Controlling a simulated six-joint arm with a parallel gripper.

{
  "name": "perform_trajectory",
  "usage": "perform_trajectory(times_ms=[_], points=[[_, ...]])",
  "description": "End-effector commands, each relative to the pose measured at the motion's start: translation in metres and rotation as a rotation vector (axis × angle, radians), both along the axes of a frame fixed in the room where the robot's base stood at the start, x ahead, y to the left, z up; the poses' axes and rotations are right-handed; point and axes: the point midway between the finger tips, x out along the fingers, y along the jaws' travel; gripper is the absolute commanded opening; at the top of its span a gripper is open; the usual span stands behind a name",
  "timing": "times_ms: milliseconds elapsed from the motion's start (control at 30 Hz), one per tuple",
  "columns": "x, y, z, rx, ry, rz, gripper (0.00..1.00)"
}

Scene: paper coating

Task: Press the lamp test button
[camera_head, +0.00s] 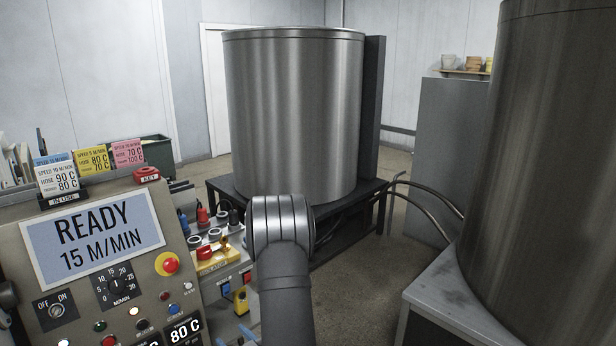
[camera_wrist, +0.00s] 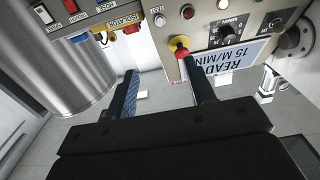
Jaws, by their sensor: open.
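The control panel (camera_head: 120,270) stands at left in the head view, with a "READY 15 M/MIN" display (camera_head: 92,237). A small pale button (camera_head: 187,285) sits near the panel's right edge, below the emergency stop (camera_head: 167,264). In the wrist view, which is upside down, a pale button (camera_wrist: 159,20) has a label reading "TEST" beside it. My gripper (camera_wrist: 160,70) is open and empty in the wrist view. One finger lies by the emergency stop (camera_wrist: 180,48) in the picture; I cannot tell whether they touch. The head view does not show my fingers.
An isolator box (camera_head: 212,255) with a red and yellow switch stands right of the panel. A large steel drum (camera_head: 293,110) stands behind, and another cylinder (camera_head: 540,150) is at right.

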Motion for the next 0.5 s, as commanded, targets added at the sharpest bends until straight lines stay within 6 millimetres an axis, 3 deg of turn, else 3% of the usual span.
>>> perform_trajectory(times_ms=[33, 233, 500], points=[[0.0001, 0.0001, 0.0, 0.0, 0.0, 0.0, 0.39], [0.0001, 0.0001, 0.0, 0.0, 0.0, 0.0, 0.0], [0.0001, 0.0, 0.0, 0.0, 0.0, 0.0, 0.0]])
